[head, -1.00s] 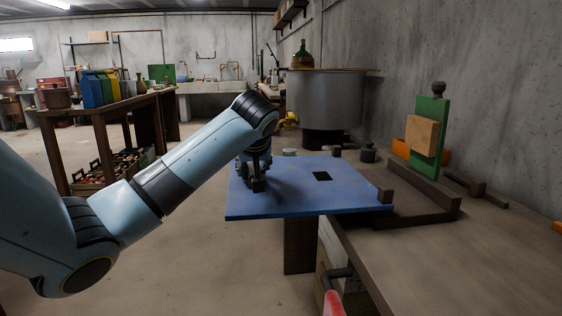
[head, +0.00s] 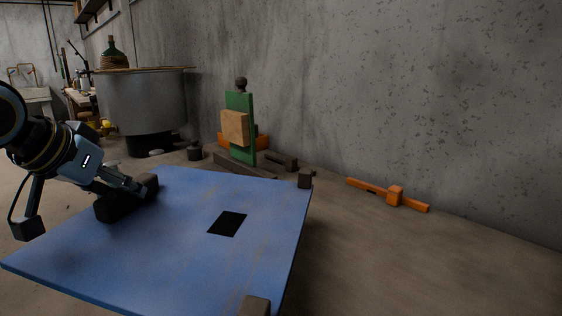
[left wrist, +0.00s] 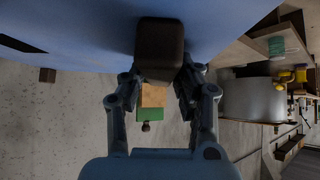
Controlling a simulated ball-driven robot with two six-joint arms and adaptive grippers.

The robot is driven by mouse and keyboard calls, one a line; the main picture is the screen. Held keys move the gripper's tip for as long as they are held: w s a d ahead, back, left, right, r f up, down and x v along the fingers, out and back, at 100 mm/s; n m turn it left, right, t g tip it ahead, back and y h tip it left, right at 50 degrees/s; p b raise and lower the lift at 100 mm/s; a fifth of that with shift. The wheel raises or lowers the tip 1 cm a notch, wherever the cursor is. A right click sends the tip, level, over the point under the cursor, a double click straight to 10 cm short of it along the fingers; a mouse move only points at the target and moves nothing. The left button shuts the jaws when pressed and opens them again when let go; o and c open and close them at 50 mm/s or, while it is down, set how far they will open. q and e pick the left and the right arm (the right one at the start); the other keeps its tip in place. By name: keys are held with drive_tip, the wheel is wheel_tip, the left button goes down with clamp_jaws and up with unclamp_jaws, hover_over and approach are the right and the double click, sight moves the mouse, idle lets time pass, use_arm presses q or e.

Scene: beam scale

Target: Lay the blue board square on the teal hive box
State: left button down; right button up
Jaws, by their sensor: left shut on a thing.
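The blue board (head: 170,235) is a wide flat panel with a black square opening (head: 227,223). It fills the lower left of the head view and the top of the left wrist view (left wrist: 80,25). My left gripper (head: 118,188) is shut on the dark block handle (head: 128,200) at the board's left side. The handle also shows between the fingers in the left wrist view (left wrist: 160,48). I cannot make out the teal hive box; a small teal patch (left wrist: 282,46) shows in the left wrist view, too small to identify. My right gripper is out of view.
Dark blocks show by the board's far corner (head: 305,178) and near edge (head: 255,307). A large metal vat (head: 145,103) stands behind.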

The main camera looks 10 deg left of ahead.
use_arm(q)
drive_tip(key=s+d+r+m+g+h, duration=0.1)
drive_tip(key=s+d+m, duration=0.1)
drive_tip(key=d, duration=0.1)
drive_tip(key=s+d+r+m+g+h, duration=0.1)
drive_tip(key=s+d+r+m+h, duration=0.1)
drive_tip(key=d+m, duration=0.1)
drive_tip(key=s+d+r+m+g+h, duration=0.1)
drive_tip(key=s+d+m+h, duration=0.1)
drive_tip(key=d+m, duration=0.1)
drive_tip(key=shift+s+d+r, duration=0.1)
drive_tip(key=shift+d+r, duration=0.1)
drive_tip(key=shift+s+d+m+g+h, duration=0.25)
drive_tip(key=shift+s+m+g+h, duration=0.15)
drive_tip(key=shift+m+h, duration=0.25)
